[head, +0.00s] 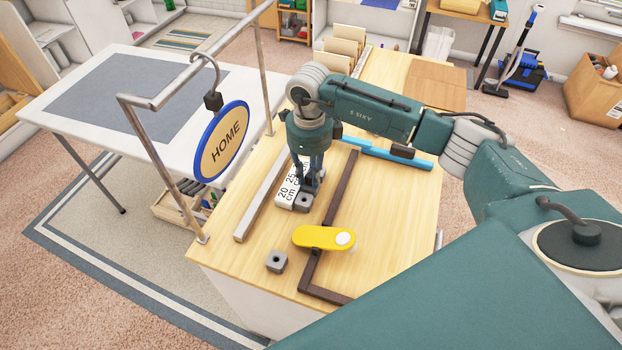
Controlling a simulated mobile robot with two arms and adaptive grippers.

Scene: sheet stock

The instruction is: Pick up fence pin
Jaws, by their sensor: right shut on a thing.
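My right gripper (313,184) points down over the wooden worktop, just behind a grey block with a hole (303,202). Its fingers are shut on a small dark thing, which I take to be the fence pin; the fingers hide most of it, and I cannot tell whether it is clear of what lies below. A white scale marked 20 and 25 cm (285,196) lies beside the fingers. A second grey block with a hole (277,261) sits nearer the front edge. My left gripper is not in view.
A dark brown angled bar (341,191) and a yellow lever with a white knob (322,238) lie right of the gripper. A pale metal bar (262,195) lies left. A metal frame holds a HOME sign (222,143). Blue strips (384,153) lie behind. The worktop's right side is clear.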

